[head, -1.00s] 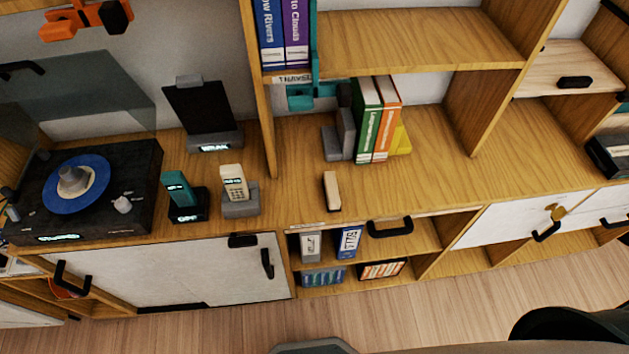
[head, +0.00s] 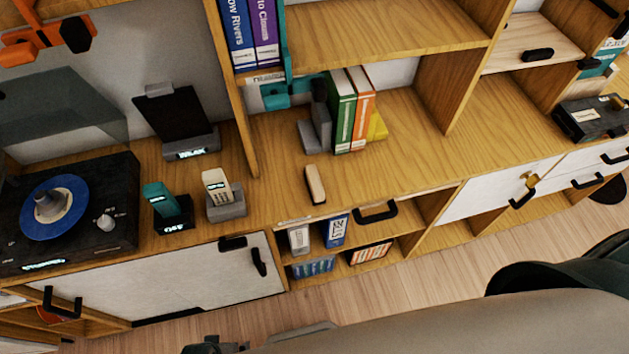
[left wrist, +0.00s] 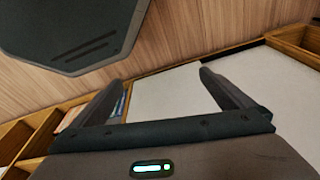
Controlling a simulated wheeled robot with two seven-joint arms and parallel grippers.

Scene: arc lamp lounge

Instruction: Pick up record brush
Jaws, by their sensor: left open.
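The record brush (head: 315,184) looks like a small block with a pale wooden top and a dark side. It stands on the wooden cabinet top near its front edge, below the books in the head view. My left gripper (left wrist: 162,80) shows in the left wrist view, with its two dark fingers spread wide and nothing between them. It is apart from the brush, which is not in that view. My right gripper is not identifiable in either view.
A turntable (head: 65,210), teal phone (head: 162,200), cream phone (head: 218,187) and dark display stand (head: 178,118) are left of the brush. Green and orange books (head: 350,110) stand behind it by a grey bookend. A black handle (head: 376,212) juts out in front. Cabinet top right of it is clear.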

